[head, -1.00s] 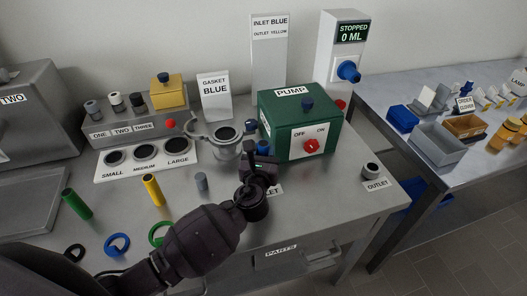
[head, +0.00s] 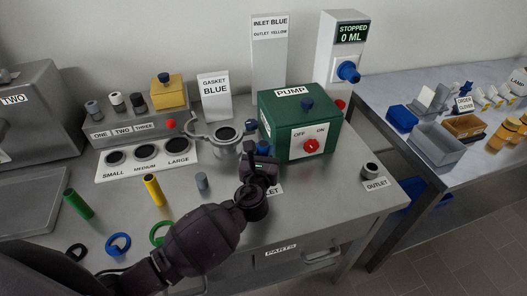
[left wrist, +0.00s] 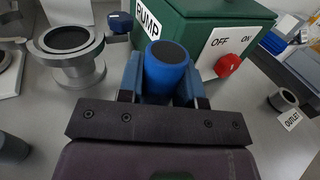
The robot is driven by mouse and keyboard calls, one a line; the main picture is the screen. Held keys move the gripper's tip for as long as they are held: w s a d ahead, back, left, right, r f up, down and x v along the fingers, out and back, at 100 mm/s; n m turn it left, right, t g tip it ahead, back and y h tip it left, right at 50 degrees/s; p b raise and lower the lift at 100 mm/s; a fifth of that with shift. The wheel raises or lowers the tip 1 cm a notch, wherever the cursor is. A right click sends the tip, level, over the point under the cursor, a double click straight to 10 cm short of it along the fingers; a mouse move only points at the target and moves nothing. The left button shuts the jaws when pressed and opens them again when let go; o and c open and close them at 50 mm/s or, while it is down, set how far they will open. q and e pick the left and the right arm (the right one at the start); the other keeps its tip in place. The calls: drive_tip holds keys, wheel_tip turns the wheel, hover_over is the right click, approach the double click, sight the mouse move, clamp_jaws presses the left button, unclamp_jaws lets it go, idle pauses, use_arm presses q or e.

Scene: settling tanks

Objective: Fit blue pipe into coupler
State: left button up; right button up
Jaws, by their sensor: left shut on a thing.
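My left gripper (head: 262,150) is shut on the blue pipe (left wrist: 167,66), just in front of the green pump. In the left wrist view the pipe stands between the two fingers with its dark round end toward the camera. The pipe's lower end is hidden. A label ending in "LET" (head: 273,190) shows beside my gripper; any coupler there is hidden behind the gripper and wrist. A grey coupler (head: 370,170) stands at the OUTLET label on the right, its top open; it also shows in the left wrist view (left wrist: 283,99). My right gripper is not in view.
The green pump box (head: 300,122) with a red knob stands close behind my gripper. A grey flanged cup (head: 227,141) is to its left. Yellow (head: 153,190) and green (head: 77,203) pipes stand on the left, with rings lying in front. The bench between gripper and outlet is clear.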

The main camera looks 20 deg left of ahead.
use_arm(q)
drive_tip(key=shift+r, duration=0.1)
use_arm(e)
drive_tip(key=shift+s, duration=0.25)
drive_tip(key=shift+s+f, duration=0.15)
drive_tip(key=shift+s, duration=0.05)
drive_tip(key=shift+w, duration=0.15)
use_arm(q)
drive_tip(key=shift+p, duration=0.35)
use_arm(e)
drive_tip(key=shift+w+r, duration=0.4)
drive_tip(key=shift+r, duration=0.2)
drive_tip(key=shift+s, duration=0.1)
use_arm(q)
drive_tip(key=shift+f+b, duration=0.35)
drive_tip(key=shift+f, duration=0.15)
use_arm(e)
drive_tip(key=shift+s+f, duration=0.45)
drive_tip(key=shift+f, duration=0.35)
use_arm(q)
drive_tip(key=shift+f+b, duration=0.4)
drive_tip(key=shift+f, duration=0.25)
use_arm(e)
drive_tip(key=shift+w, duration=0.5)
